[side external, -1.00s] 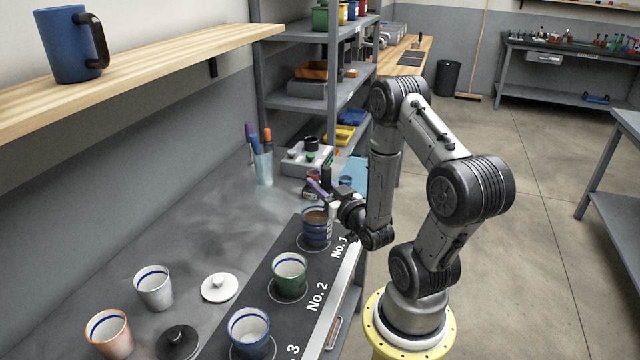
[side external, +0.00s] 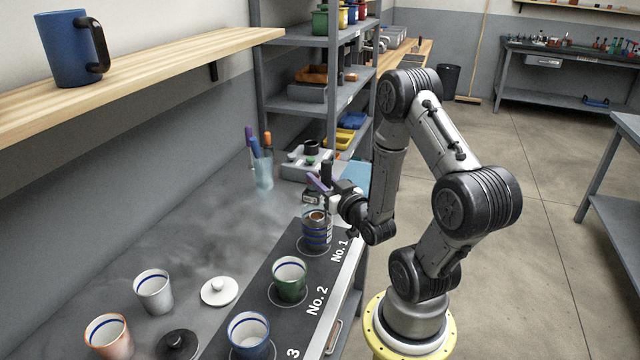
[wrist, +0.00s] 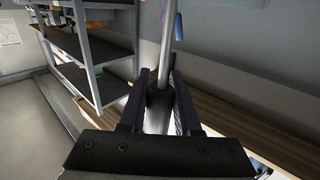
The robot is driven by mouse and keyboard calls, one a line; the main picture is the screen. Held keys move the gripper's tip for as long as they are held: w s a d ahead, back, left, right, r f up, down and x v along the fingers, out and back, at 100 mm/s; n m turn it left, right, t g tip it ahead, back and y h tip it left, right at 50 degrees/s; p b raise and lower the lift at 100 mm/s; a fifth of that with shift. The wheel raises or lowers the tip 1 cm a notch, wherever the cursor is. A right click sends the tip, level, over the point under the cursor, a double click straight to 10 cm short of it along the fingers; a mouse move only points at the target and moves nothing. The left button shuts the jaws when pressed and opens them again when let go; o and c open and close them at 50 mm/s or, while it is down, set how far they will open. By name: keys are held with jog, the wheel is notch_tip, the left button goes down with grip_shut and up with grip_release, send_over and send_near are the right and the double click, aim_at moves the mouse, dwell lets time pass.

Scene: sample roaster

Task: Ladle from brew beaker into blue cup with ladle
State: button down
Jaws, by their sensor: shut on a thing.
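The brew beaker (side external: 317,238), banded in blue and white, stands upright at the No. 1 spot. My gripper (side external: 318,184) is above it, its purple fingers shut on the ladle. The wrist view shows the ladle's grey handle (wrist: 167,38) rising between the fingers. A small round shape with brown in it shows at the beaker's mouth, seemingly the ladle's bowl; I cannot tell whether it is inside or just above the rim. The blue cup (side external: 249,335), white inside with a blue band, stands upright at the No. 3 spot and looks empty.
A green cup (side external: 290,280) stands at No. 2, between beaker and blue cup. Left are a white cup (side external: 154,291), a copper cup (side external: 108,338), a white lid (side external: 219,291) and a black lid (side external: 177,344). A pen holder (side external: 263,172) stands behind. A wooden shelf (side external: 150,66) overhangs the bench.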

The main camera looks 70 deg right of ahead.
aim_at(324, 161)
jog(key=shift+r, duration=2.8)
jog(key=shift+r, duration=1.9)
jog(key=shift+r, duration=0.1)
